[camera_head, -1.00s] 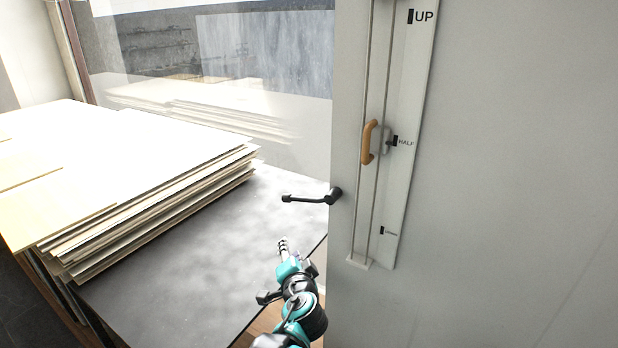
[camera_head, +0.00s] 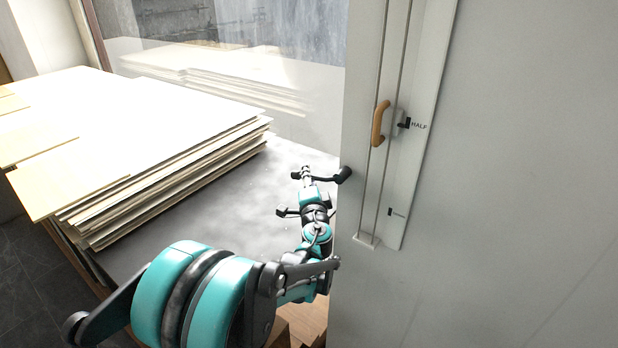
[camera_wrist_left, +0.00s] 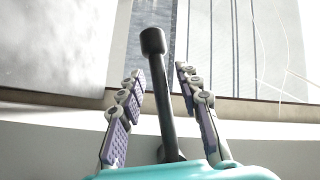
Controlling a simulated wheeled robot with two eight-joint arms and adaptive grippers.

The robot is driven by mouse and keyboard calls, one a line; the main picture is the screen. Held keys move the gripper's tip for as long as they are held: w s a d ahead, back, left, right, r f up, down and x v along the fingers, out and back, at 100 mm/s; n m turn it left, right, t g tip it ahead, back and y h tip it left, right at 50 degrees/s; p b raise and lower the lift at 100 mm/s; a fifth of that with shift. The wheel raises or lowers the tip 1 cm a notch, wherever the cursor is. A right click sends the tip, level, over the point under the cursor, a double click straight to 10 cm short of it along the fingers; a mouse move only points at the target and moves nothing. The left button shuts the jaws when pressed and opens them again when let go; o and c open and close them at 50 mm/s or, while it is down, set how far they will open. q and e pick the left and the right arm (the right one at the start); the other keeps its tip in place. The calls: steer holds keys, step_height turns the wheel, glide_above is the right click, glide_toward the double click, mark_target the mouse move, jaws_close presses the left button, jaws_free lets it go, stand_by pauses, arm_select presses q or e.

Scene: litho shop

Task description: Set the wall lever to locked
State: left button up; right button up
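The black wall lever (camera_head: 344,175) sticks out sideways to the left from the edge of the grey wall, roughly level. Its knobbed end shows in the left wrist view, where the lever (camera_wrist_left: 158,80) runs up between the two fingers. My left gripper (camera_head: 307,180) is at the lever, its fingers open on either side of the bar, with gaps visible near the fingertips. The gripper partly covers the bar in the head view. I see no locked marking by the lever. My right gripper is not in view.
A vertical slide with a wooden handle (camera_head: 380,123) is on the wall, right of the lever, beside a marked strip (camera_head: 407,180) reading HALF. A stack of boards (camera_head: 150,140) lies on a dark table (camera_head: 255,205) to the left. A window is behind.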

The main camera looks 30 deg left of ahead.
arm_select(q)
jaws_close()
steer(key=shift+f, duration=0.1)
steer(key=d+f+n+g+h+p, duration=0.3)
steer(key=d+f+n+h, duration=0.3)
steer(key=d+n+h, duration=0.2)
steer(key=shift+s+f+g+h, duration=0.3)
steer(key=shift+f+g, duration=0.1)
steer(key=shift+g, duration=0.3)
stand_by(0.6)
steer(key=shift+d, duration=0.1)
